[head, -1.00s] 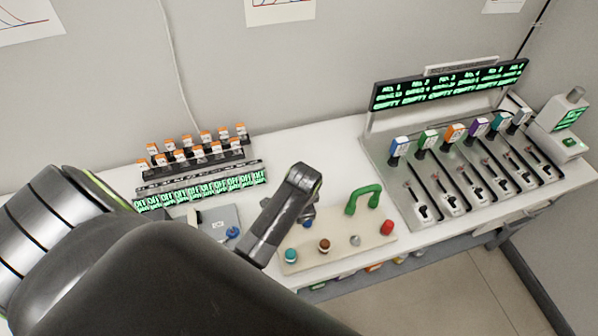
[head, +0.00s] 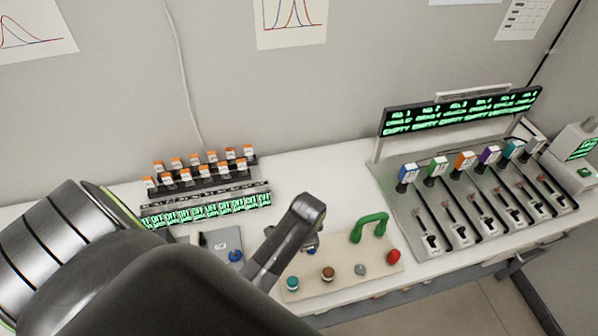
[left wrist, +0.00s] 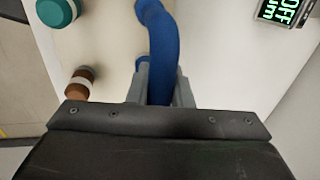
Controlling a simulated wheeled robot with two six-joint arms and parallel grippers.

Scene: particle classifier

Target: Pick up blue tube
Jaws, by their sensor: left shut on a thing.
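The blue tube (left wrist: 165,40) is a curved, arch-like piece in the left wrist view. It runs from the top edge down between the two grey fingers of my left gripper (left wrist: 160,78). The fingers are shut on it, one on each side. Its lower part is hidden by the gripper body. In the head view my left wrist covers most of the tube, and only a small blue patch (head: 312,246) shows beside it, above the beige board (head: 337,283). Whether the tube touches the board cannot be told. My right gripper is not in view.
The board carries a green arch (head: 370,226) and teal (head: 292,284), brown (head: 328,273), grey (head: 361,269) and red (head: 394,257) pieces. A blue piece (head: 235,256) lies at a grey plate. Orange-capped vials (head: 202,163) stand behind; a slotted machine (head: 470,205) stands right.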

